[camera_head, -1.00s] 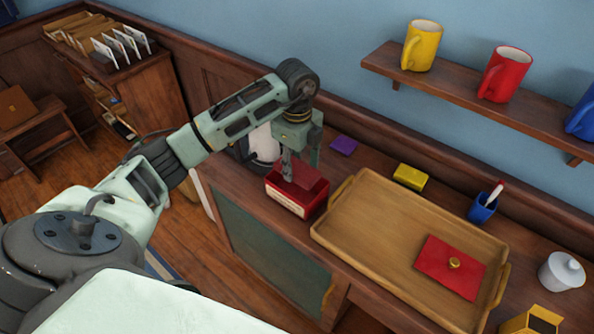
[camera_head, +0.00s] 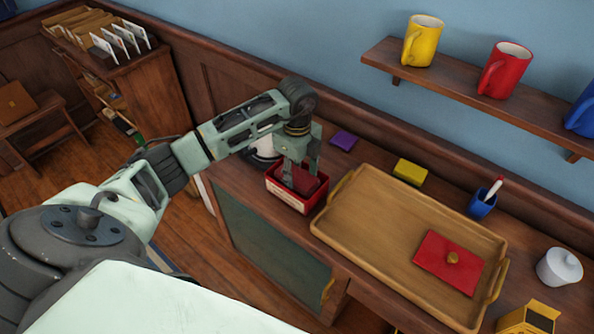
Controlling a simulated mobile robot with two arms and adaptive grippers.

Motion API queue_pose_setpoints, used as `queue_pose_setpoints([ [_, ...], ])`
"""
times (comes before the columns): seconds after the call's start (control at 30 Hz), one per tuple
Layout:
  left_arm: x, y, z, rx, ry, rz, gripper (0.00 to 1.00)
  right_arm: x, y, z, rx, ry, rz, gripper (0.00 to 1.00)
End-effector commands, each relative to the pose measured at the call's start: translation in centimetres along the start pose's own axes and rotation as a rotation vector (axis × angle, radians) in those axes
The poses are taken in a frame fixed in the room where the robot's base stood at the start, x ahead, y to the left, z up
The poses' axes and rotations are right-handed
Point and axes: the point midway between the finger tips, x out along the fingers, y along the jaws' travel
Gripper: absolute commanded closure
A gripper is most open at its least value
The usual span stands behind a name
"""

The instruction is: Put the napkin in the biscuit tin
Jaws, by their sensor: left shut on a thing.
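The biscuit tin (camera_head: 291,203) is an open red box with a pale label on its front, standing on the wooden cabinet left of the tray. My left gripper (camera_head: 300,178) points down at the tin's opening and is shut on the dark red napkin (camera_head: 305,184). The napkin is inside the tin's rim; whether it touches the bottom is hidden by the front wall and the fingers. My right gripper is out of view.
A wooden tray (camera_head: 375,215) with raised handles fills the cabinet top right of the tin. Behind it lie a purple block (camera_head: 344,141) and a yellow block (camera_head: 410,172). A white rounded object (camera_head: 266,148) stands behind the tin, partly hidden by my arm. A blue cup (camera_head: 483,204) holds a marker.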

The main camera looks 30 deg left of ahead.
Motion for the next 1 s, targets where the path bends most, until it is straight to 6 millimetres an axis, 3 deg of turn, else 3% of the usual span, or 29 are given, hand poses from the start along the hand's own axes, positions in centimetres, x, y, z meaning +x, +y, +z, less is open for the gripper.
queue_pose_setpoints([
  [0.03,-0.1,0.0,0.0,0.0,0.0,0.0,0.72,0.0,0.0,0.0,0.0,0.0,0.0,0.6],
  [0.07,-0.1,0.0,0.0,0.0,0.0,0.0,0.51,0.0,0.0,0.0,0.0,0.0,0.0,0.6],
  [0.13,-0.1,0.0,0.0,0.0,0.0,0.0,0.46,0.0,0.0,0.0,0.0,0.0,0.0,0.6],
  [0.43,-0.3,0.0,0.0,0.0,0.0,0.0,0.46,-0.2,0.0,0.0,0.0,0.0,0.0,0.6],
  [0.57,-1.9,0.0,0.0,0.0,0.0,-0.002,0.46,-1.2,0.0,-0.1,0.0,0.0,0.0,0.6],
  [0.6,-2.1,-0.2,0.0,0.0,0.0,-0.006,0.46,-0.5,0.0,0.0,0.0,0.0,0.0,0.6],
  [1.0,-10.7,-0.2,0.0,0.0,-0.001,-0.006,0.46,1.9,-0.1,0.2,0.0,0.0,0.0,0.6],
])
